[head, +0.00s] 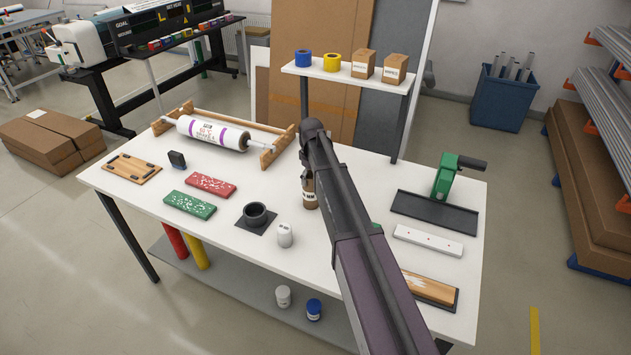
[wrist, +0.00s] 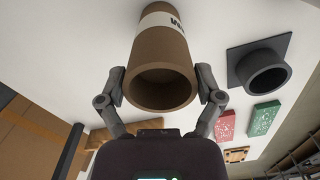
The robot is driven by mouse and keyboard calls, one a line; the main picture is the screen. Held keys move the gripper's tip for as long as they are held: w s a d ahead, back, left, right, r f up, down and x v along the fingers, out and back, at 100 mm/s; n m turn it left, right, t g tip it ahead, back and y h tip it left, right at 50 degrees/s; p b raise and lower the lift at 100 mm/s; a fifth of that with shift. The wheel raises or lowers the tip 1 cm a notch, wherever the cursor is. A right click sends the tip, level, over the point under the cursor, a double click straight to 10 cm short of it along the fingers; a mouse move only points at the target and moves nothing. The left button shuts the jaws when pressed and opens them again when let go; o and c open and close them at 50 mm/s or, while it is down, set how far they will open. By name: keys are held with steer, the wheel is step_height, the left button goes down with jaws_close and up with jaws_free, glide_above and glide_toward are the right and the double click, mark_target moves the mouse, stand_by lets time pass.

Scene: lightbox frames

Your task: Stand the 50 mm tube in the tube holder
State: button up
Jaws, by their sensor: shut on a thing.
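The brown cardboard tube (head: 309,184) with a white label is below my gripper (head: 308,173) in the head view. The wrist view shows the tube (wrist: 162,75) close up, its open end towards the camera. My gripper (wrist: 160,88) is shut on it, one finger on each side. Whether the tube's far end touches the table cannot be told. The tube holder (head: 256,214), a dark round cup on a square plate, stands to the tube's left in the head view. In the wrist view the holder (wrist: 264,76) is at the right, apart from the tube, and looks empty.
A white jar (head: 285,235) stands between holder and tube, nearer the front. Red (head: 211,185) and green (head: 190,205) boards lie left of the holder. A roll on a wooden stand (head: 210,133) is behind. A green tool (head: 446,178) stands right. My arm hides part of the table.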

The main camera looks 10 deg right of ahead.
steer(key=shift+r+p, duration=1.3)
steer(key=shift+r, duration=0.1)
steer(key=s+d+r+p, duration=0.1)
steer(key=s, duration=0.7)
steer(key=s+d+r+p, duration=0.1)
steer(key=s+d, duration=0.1)
steer(key=s, duration=0.5)
steer(key=shift+s+d, duration=0.25)
steer(key=shift+s, duration=0.1)
